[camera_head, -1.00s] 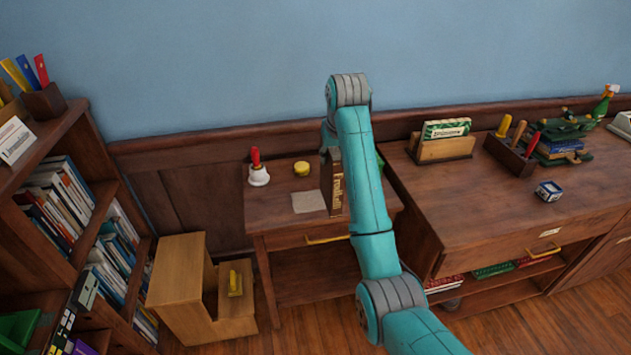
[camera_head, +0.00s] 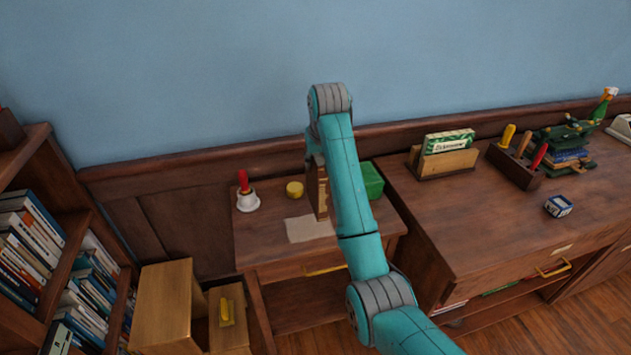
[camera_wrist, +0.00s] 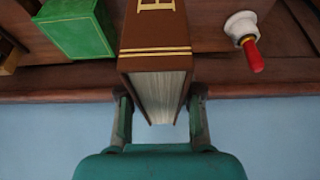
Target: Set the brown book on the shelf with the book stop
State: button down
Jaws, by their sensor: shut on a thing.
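The brown book (camera_head: 318,192) is upright above or at the small wooden table, partly hidden behind my arm. In the wrist view the brown book (camera_wrist: 156,50) has gold lines on its cover and pale pages, and my gripper (camera_wrist: 160,112) is shut on it, one finger on each side. In the head view my gripper is mostly hidden by my arm. Bookcase shelves with rows of books (camera_head: 25,245) stand at the left. I cannot make out a book stop for certain.
The small table (camera_head: 265,240) holds a red-handled white bell (camera_head: 246,192), a yellow round thing (camera_head: 294,189), a pale sheet (camera_head: 308,229) and a green box (camera_head: 371,181). A wooden step stool (camera_head: 165,305) stands left of it. A long cabinet (camera_head: 450,210) is at the right.

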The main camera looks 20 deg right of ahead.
jog(key=shift+f, duration=3.05)
jog(key=c, duration=0.8)
grip_release()
jog(key=shift+o, duration=0.2)
